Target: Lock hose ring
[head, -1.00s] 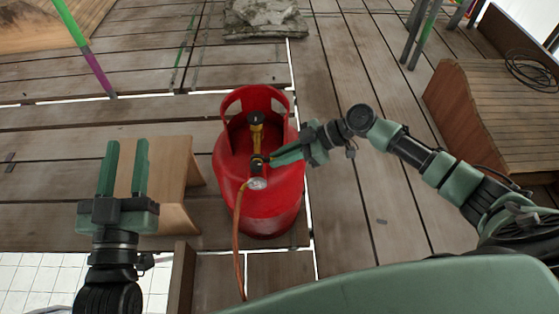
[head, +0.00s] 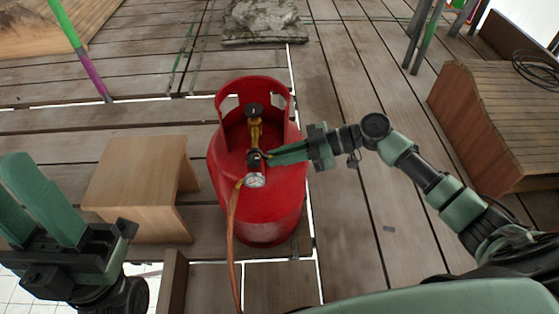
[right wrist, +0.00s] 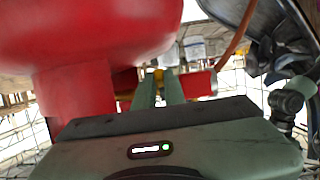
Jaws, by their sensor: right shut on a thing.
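A red gas cylinder (head: 262,215) stands on the deck in the head view. A brass-yellow valve fitting (head: 255,132) with a black knob sits inside its collar. A dark ring-like fitting (head: 256,158), which I take for the hose ring, joins it to a round white gauge (head: 255,180). An orange hose (head: 232,225) runs down from there. My right gripper (head: 270,157) reaches in from the right and is shut on the dark fitting; its fingertips partly hide the contact. It also shows in the right wrist view (right wrist: 160,88). My left gripper (head: 12,183) is open and empty at the left edge.
A wooden stool (head: 135,185) stands just left of the cylinder. A stone block (head: 262,20) lies behind it. A wooden bench (head: 500,125) with a coiled black cable (head: 535,68) is at the right. The deck between cylinder and bench is clear.

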